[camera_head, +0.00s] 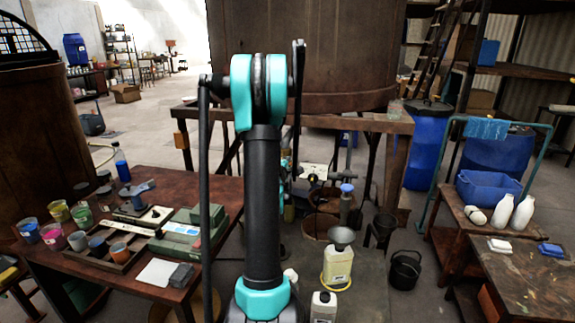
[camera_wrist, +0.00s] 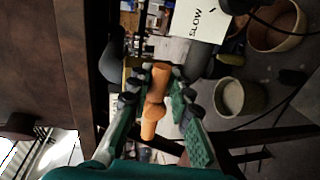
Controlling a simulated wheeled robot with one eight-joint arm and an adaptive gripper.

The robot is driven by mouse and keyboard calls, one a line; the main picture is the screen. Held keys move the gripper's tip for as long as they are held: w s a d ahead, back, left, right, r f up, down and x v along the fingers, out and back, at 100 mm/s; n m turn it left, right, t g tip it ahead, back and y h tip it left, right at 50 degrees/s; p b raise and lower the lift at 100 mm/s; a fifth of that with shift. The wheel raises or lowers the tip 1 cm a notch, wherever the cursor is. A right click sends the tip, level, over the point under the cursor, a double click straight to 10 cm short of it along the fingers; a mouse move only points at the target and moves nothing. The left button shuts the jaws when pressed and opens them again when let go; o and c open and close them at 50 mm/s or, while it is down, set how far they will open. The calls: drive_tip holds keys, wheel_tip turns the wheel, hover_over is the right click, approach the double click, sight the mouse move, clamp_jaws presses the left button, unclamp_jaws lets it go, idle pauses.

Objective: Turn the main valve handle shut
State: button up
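In the wrist view, an orange handle (camera_wrist: 154,112) with a narrow waist lies between the two green-padded fingers of my gripper (camera_wrist: 155,90). I take it to be the valve handle. The fingers stand apart, one on each side of it. The right finger looks closer to the handle, but I cannot tell whether it touches. In the head view my arm hides the handle and most of my gripper.
A sign reading SLOW (camera_wrist: 203,20) is beyond the handle. A rusty vat (camera_head: 305,45) stands on a wooden frame (camera_head: 345,121) behind my arm. A cluttered table (camera_head: 60,248) is left. A funnel-topped jug (camera_head: 338,265) and black bucket (camera_head: 404,270) stand right.

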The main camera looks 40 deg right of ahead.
drive_tip(key=o, duration=0.3)
drive_tip(key=v, duration=1.2)
idle(0.3)
drive_tip(key=s+a+f+m+g+y, duration=0.2)
drive_tip(key=s+a+f+y, duration=0.2)
drive_tip(key=a, duration=0.8)
drive_tip(key=s+a+f+m+g+y, duration=0.2)
drive_tip(key=s+a, duration=0.6)
drive_tip(key=a, duration=0.4)
drive_tip(key=s+a+f+m+g+y, duration=0.2)
drive_tip(key=s+a+f+m+y, duration=0.2)
drive_tip(key=a, duration=0.8)
wheel_tip(320, 180, down, 3)
drive_tip(key=shift+s+f+y, duration=0.1)
drive_tip(key=shift+s+y, duration=0.9)
